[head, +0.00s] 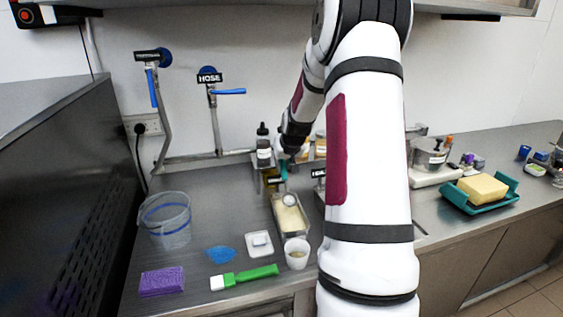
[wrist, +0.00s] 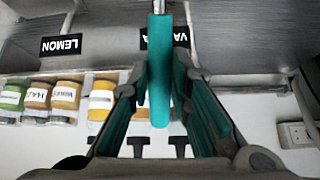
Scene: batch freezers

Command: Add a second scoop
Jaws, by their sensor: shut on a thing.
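My gripper (head: 285,163) is shut on the teal handle of a scoop; the handle (wrist: 159,75) stands between its teal-padded fingers in the wrist view. The scoop's round metal head (head: 289,199) is at the far part of a long metal pan (head: 305,231) of pale yellow ice cream (head: 291,219). Whether the head touches the ice cream or holds any, I cannot tell. A white cup (head: 297,259) with something pale yellow inside stands at the near end of the pan. Labels reading LEMON (wrist: 60,44) and, partly hidden, VA (wrist: 154,39) show in the wrist view.
A clear bucket (head: 166,226), purple sponge (head: 162,281), blue piece (head: 221,254), small white dish (head: 259,244) and green-handled brush (head: 246,276) lie left. Bottles stand behind the pan. A yellow block on a teal tray (head: 508,184) is right. My arm hides the middle counter.

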